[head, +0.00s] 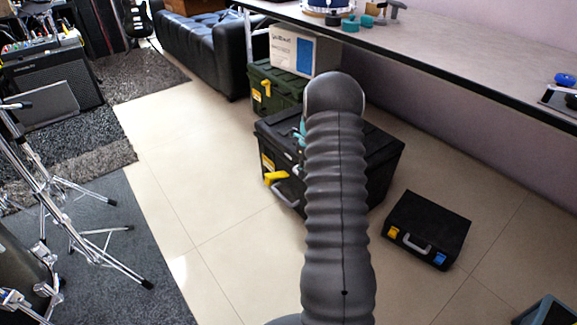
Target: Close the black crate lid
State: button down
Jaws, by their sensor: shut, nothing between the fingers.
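The large black crate (380,164) stands on the tiled floor in the middle of the head view. Its lid (377,138) looks down on the body, but my arm hides its middle and I cannot tell if it is fully seated. A yellow latch (275,178) juts out from the front, beside a dark handle (288,193). My gripper (301,133) is mostly hidden behind my arm; a small teal and grey part of it shows at the crate's front top edge. It is shut and empty. I cannot tell whether it touches the crate.
A smaller black case (428,228) lies to the right on the floor. A green crate (270,88) with a white box (291,50) on it stands behind. A long table (460,42) runs along the wall. Cymbal stands (75,205) are at left; the floor in front is clear.

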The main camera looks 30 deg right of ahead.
jog(key=shift+s+a+f, duration=0.15)
jog(key=shift+f, duration=0.6)
jog(key=shift+a, duration=0.1)
notch_tip(320, 180, up, 15)
jog(key=a+p, duration=0.2)
jog(key=p, duration=0.1)
jog(key=shift+f, duration=0.15)
